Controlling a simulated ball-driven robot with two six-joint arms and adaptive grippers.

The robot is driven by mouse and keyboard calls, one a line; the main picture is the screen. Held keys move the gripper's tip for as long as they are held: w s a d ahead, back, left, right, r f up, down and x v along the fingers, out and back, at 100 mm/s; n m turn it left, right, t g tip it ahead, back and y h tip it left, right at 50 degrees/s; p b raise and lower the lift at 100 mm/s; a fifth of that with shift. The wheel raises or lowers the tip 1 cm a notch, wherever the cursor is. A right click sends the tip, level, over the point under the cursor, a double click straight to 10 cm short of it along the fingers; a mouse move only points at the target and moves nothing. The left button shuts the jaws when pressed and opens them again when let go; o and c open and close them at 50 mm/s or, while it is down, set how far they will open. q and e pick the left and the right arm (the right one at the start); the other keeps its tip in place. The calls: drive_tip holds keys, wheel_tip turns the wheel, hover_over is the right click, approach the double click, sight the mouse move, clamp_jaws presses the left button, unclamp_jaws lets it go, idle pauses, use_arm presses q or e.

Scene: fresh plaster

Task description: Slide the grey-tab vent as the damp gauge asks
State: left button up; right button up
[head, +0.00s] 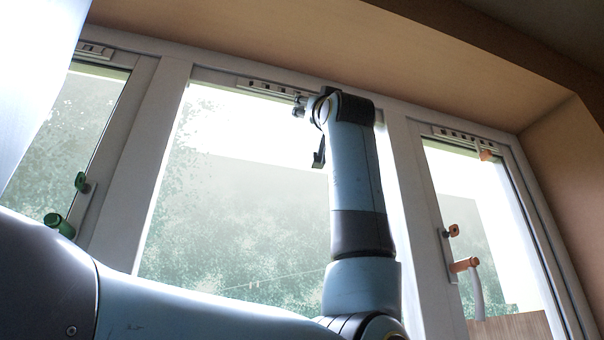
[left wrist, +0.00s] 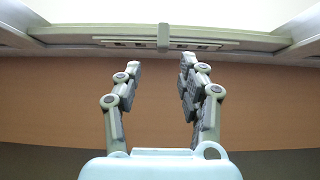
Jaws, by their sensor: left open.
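The grey-tab vent (head: 262,91) is a pale slotted strip in the top frame of the middle window. In the left wrist view the vent (left wrist: 120,43) shows dark slots on both sides of its grey tab (left wrist: 163,37), which sits about mid-strip. My left gripper (head: 300,104) is up at the right part of this vent in the head view. In the left wrist view it (left wrist: 160,66) is open, with nothing between its fingers, and the tab appears beyond the gap between the tips. Contact is not visible. I see no damp gauge. My right gripper is not in view.
The left window has another vent (head: 94,50) and green handles (head: 60,225). The right window has a vent (head: 465,137) with an orange tab (head: 486,155) and orange handles (head: 464,265). A tan lintel (head: 420,60) overhangs the windows. A wooden board (head: 510,328) shows low right.

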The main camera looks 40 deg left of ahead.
use_arm(q)
drive_tip(key=p+x, duration=0.2)
drive_tip(key=x, duration=0.3)
drive_tip(key=p+x, duration=0.3)
drive_tip(key=x, duration=0.2)
drive_tip(key=shift+s+d+r, duration=0.1)
drive_tip(key=shift+s+r, duration=0.05)
drive_tip(key=shift+s, duration=0.1)
drive_tip(key=shift+r, duration=0.25)
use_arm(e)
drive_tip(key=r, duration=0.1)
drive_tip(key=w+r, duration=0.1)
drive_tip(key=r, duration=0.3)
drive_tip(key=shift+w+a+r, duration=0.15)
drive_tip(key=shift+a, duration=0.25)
use_arm(q)
drive_tip(key=shift+w+f, duration=0.1)
drive_tip(key=shift+c, duration=0.2)
drive_tip(key=c, duration=0.7)
clamp_jaws()
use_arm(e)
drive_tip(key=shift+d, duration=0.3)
